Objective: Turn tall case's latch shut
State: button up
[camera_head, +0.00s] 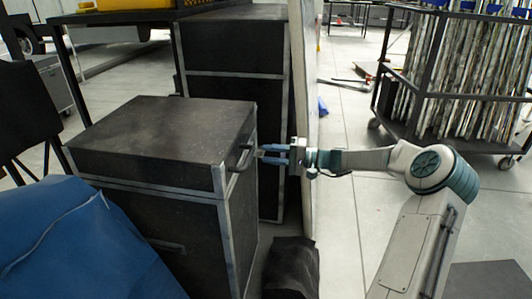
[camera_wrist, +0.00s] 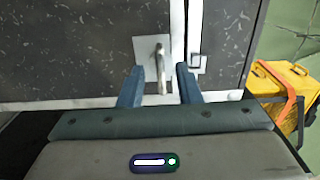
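The tall case (camera_head: 235,72) is black with pale metal edges and stands behind a lower black case in the head view. The wrist view shows a speckled black case face (camera_wrist: 90,45) close up, with a pale latch plate (camera_wrist: 145,50) and an upright metal latch lever (camera_wrist: 161,72). My gripper (camera_head: 262,154) is in front of the tall case, beside the lower case. In the wrist view my gripper (camera_wrist: 160,72) is open, with the lever between its blue fingers. I cannot tell whether a finger touches it. The latch does not show clearly in the head view.
The lower black case (camera_head: 150,135) with a side handle (camera_head: 241,158) stands close left of my gripper. A pale upright panel (camera_head: 304,90) is just right of it. A dark bag (camera_head: 291,268) lies below. A yellow case (camera_wrist: 283,82) shows at the wrist view's right.

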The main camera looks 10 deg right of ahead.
jog(key=p+v, duration=0.3)
jog(key=v, duration=0.9)
jog(key=s+a+r+n+g+h+p, duration=0.3)
jog(key=s+a+r+g+h+p, duration=0.45)
jog(key=s+a+r+p, duration=0.6)
jog(key=s+r+t+h+p, duration=0.1)
jog(key=s+r+h+p, duration=0.3)
jog(key=s+r+p, duration=0.5)
jog(key=s+r+n+t+h+p, duration=0.1)
jog(key=s+r+t+h+p, duration=0.1)
jog(key=s+r+h+p, duration=0.3)
jog(key=shift+s+r+p, duration=2.4)
jog(key=shift+r+p, duration=0.3)
jog(key=shift+r, duration=2.2)
